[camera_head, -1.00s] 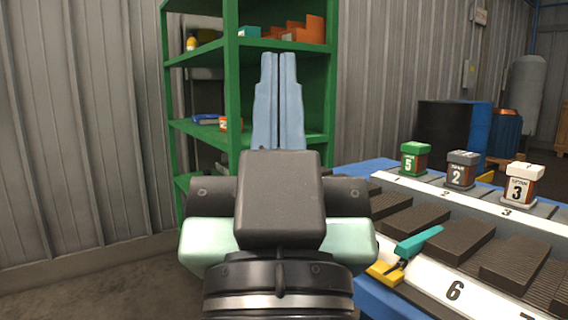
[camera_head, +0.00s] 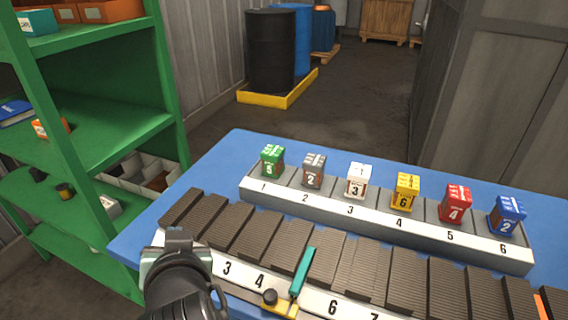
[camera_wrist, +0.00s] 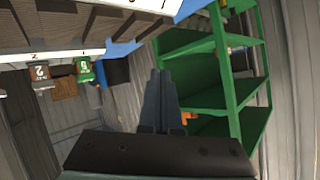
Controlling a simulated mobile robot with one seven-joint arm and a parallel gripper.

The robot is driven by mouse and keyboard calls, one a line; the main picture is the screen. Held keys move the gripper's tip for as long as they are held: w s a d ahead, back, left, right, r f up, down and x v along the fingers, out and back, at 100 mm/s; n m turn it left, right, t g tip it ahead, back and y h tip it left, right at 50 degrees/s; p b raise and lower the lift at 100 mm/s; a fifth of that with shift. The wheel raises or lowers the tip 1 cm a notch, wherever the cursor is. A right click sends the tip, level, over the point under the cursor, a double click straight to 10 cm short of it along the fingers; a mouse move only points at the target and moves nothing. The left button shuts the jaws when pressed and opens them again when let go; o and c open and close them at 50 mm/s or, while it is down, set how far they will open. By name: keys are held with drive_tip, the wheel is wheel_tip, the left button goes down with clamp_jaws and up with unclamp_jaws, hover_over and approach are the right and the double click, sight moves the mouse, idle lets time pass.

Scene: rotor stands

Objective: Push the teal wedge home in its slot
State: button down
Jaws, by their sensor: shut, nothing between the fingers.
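The teal wedge (camera_head: 302,273) is long and thin. It lies between the dark ribbed blocks of the front row, between the numbers 4 and 6, and its near end sticks out across the white number strip. A yellow piece (camera_head: 281,306) with a black knob sits at its near end; I cannot tell if they touch. My gripper (camera_wrist: 159,76) is shut and empty in the wrist view, its two grey-blue fingers side by side, pointing towards the green shelf. In the head view my wrist is at lower left, apart from the wedge, and the fingers are hidden.
The blue table (camera_head: 228,160) carries the front row of ribbed blocks (camera_head: 333,256) and a back rack (camera_head: 385,226) with several coloured numbered blocks. A green shelf (camera_head: 118,135) stands close at the left. Drums (camera_head: 270,52) stand on the floor behind.

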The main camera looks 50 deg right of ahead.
drive_tip(key=s+d+m+g+p, duration=0.3)
drive_tip(key=s+g+p, duration=0.3)
drive_tip(key=p, duration=0.4)
drive_tip(key=m+g+y+p, duration=0.1)
drive_tip(key=m+g+p, duration=0.3)
drive_tip(key=p, duration=0.6)
approach(295, 289)
drive_tip(key=s+a+r+n, duration=0.1)
drive_tip(key=s+a, duration=0.1)
drive_tip(key=a, duration=0.3)
drive_tip(key=shift+g, duration=0.3)
drive_tip(key=x, duration=0.3)
drive_tip(key=d+p+x, duration=0.1)
drive_tip(key=x, duration=0.3)
drive_tip(key=w+x, duration=0.1)
drive_tip(key=x, duration=0.2)
drive_tip(key=shift+w+d+p, duration=0.15)
drive_tip(key=shift+d+p, duration=0.25)
drive_tip(key=shift+w+d, duration=0.25)
drive_tip(key=shift+d, duration=0.3)
drive_tip(key=shift+w+d+f+b, duration=0.1)
drive_tip(key=shift+w+d+b, duration=0.15)
drive_tip(key=shift+d, duration=0.25)
drive_tip(key=shift+w+d+b, duration=0.15)
drive_tip(key=shift+w+d, duration=0.05)
drive_tip(key=shift+d, duration=0.3)
drive_tip(key=shift+s+n, duration=0.1)
drive_tip(key=shift+n, duration=0.2)
